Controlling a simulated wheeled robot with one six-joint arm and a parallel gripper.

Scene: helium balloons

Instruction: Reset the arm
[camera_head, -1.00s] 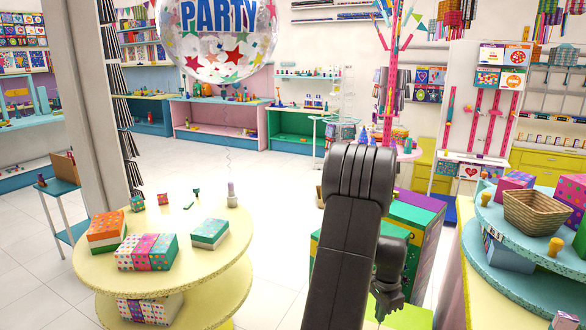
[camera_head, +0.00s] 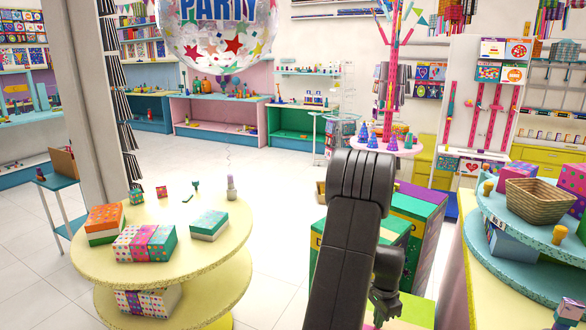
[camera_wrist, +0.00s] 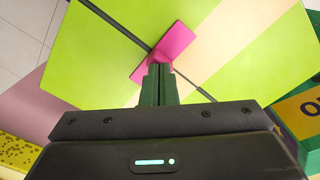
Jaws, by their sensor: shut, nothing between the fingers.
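My arm (camera_head: 350,220) rises in the front middle of the head view and bends over at its top. My gripper (camera_wrist: 160,72) shows in the wrist view, its two green fingers together with nothing between them. A flat lime green and cream surface (camera_wrist: 90,45) fills the view beyond the fingertips. A magenta piece (camera_wrist: 178,38) lies there just past the tips; I cannot tell whether they touch it.
A round yellow table (camera_head: 180,232) with gift boxes (camera_head: 145,243) stands at left. A blue tiered stand (camera_head: 540,280) with a wicker basket (camera_head: 536,203) is at right. Green boxes (camera_head: 415,212) stand close behind my arm. A PARTY balloon (camera_head: 215,35) floats above. White floor (camera_head: 285,185) is open between.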

